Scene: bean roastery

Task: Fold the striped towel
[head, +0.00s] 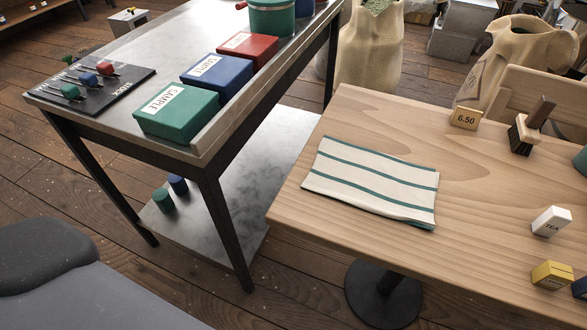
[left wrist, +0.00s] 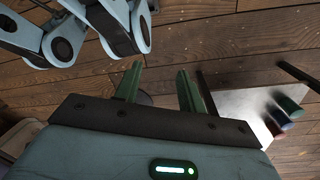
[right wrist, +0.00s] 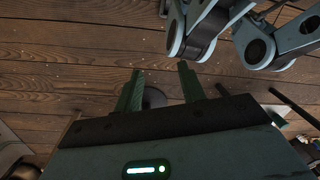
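The striped towel (head: 372,182) is cream with green stripes. It lies flat on the wooden table (head: 310,215), near the table's left edge, as a rough rectangle. Its front right edge shows a second layer or thickness. Neither gripper shows in the head view, and the towel shows in neither wrist view. My left gripper (left wrist: 160,82) is open with nothing between its green fingers, above the floor. My right gripper (right wrist: 160,80) is open and empty too, also over the floor.
On the wooden table are a price sign (head: 465,118), a brush (head: 530,128), a white TEA block (head: 551,221) and a yellow box (head: 552,274). A metal table (head: 150,60) with green (head: 177,112), blue (head: 216,75) and red (head: 247,48) boxes stands left. Sacks (head: 371,45) stand behind.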

